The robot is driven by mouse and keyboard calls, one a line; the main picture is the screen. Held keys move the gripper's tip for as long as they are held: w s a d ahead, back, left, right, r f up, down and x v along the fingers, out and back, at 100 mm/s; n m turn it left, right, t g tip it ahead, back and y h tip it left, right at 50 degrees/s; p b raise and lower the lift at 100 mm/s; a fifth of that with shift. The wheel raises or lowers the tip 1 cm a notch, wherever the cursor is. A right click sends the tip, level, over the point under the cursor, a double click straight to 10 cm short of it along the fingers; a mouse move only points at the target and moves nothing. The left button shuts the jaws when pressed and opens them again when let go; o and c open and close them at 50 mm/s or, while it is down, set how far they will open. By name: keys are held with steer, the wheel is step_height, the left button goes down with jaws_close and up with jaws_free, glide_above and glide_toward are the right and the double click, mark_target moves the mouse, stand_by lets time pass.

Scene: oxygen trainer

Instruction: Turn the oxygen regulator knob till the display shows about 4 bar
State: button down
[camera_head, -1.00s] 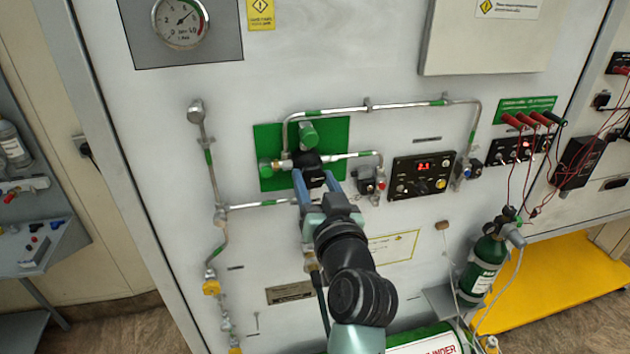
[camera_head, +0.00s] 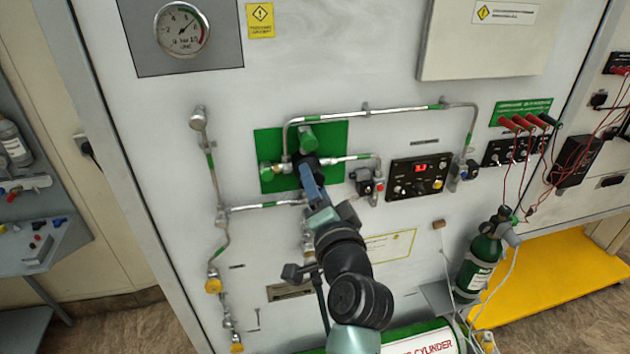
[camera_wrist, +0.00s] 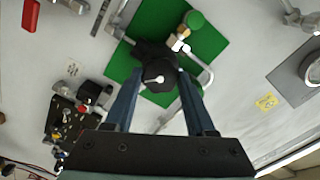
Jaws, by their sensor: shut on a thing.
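The regulator knob (camera_wrist: 158,74) is black and round with a white mark, and shows between the fingertips in the wrist view. My gripper (camera_wrist: 159,82) is shut on the knob, one blue finger on each side. In the head view my gripper (camera_head: 309,172) reaches up to the green backing plate (camera_head: 334,137), and its fingers and wrist hide most of the knob. The display (camera_head: 429,168) on the black panel to the right shows red digits, too small to read for certain.
Metal pipes (camera_head: 345,115) with green bands run around the regulator. A round pressure gauge (camera_head: 181,30) is at the upper left. A green cylinder (camera_head: 481,258) stands at the lower right. Test leads (camera_head: 528,122) hang at the right.

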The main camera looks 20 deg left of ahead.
steer(key=shift+m, duration=0.5)
steer(key=shift+c, duration=1.2)
jaws_free()
steer(key=shift+s, duration=0.1)
steer(key=b+v, duration=0.4)
steer(key=v, duration=0.9)
